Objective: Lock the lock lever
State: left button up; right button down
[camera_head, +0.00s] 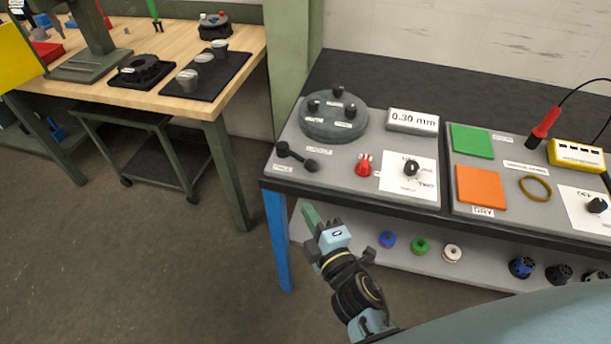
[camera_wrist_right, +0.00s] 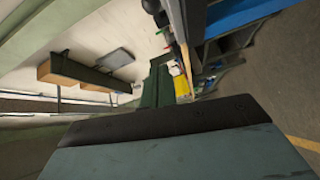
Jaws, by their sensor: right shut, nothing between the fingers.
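A black lever (camera_head: 297,157) with round ends lies on the left front part of the grey panel, with small labels beside it. It looks like the lock lever, but its label is too small to read. My right gripper (camera_head: 312,217) is shut and empty. It is in front of the left workbench edge, below and apart from the lever in the head view. Its fingers (camera_wrist_right: 165,84) also show in the right wrist view, where the lever is not seen. My left gripper is not in view.
A round grey fixture (camera_head: 334,128) with black knobs sits behind the lever. A red part (camera_head: 364,164) and a black rotary knob (camera_head: 411,167) are to its right. A lower shelf (camera_head: 480,264) holds several spools. Open floor lies left of the bench.

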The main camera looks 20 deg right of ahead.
jog(key=shift+w, duration=0.1)
send_near(296, 157)
jog(key=shift+w+a, duration=0.45)
jog(key=shift+w, duration=0.15)
jog(key=shift+w+a, duration=0.4)
jog(key=shift+w, duration=0.2)
jog(key=shift+w+d+f+p, duration=0.1)
jog(key=shift+w+d+p, duration=0.05)
jog(key=shift+d+p, duration=0.2)
